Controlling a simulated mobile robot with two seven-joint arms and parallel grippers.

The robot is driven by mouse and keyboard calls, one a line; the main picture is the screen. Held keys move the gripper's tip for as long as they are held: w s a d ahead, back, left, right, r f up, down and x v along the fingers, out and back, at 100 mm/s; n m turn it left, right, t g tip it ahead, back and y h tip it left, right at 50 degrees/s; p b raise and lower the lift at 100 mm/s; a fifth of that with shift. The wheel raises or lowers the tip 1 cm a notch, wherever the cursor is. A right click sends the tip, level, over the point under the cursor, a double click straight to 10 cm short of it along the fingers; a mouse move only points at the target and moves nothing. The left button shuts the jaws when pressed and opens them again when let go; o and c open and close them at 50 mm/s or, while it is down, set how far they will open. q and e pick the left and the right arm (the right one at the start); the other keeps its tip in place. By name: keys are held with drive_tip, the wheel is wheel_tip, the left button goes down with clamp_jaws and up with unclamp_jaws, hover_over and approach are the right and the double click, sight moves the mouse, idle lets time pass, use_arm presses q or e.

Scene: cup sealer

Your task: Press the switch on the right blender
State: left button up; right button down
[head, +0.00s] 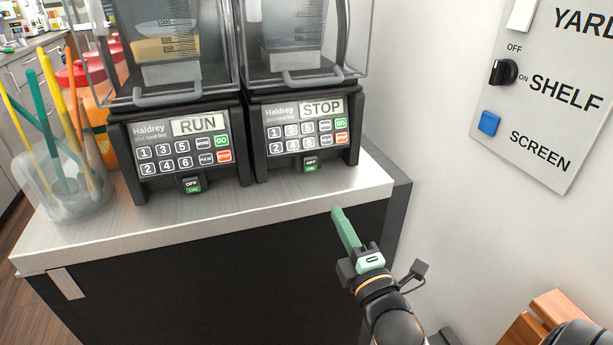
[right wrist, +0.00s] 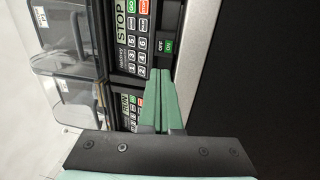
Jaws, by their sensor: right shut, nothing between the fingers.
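The right blender (head: 305,130) stands on the counter with a display that reads STOP. Its OFF/ON switch (head: 311,165) is at the bottom centre of its front panel, with the green ON half at the bottom. In the right wrist view the switch (right wrist: 165,46) shows just beyond the fingertips. My right gripper (head: 337,210) is shut and empty, with green fingers, in front of the counter edge, below and to the right of the switch. It also shows in the right wrist view (right wrist: 161,72), apart from the switch as far as I can tell. My left gripper is out of view.
The left blender (head: 178,150) reads RUN and stands close beside the right one. A clear cup of coloured sticks (head: 68,190) is at the counter's left end. A wall panel (head: 560,90) with a knob and blue button is at right. The counter's front strip (head: 230,215) is clear.

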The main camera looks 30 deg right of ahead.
sight(310, 162)
drive_tip(key=shift+w, duration=0.1)
drive_tip(key=p+x, duration=0.1)
drive_tip(key=x, duration=1.2)
drive_tip(key=shift+w, duration=0.35)
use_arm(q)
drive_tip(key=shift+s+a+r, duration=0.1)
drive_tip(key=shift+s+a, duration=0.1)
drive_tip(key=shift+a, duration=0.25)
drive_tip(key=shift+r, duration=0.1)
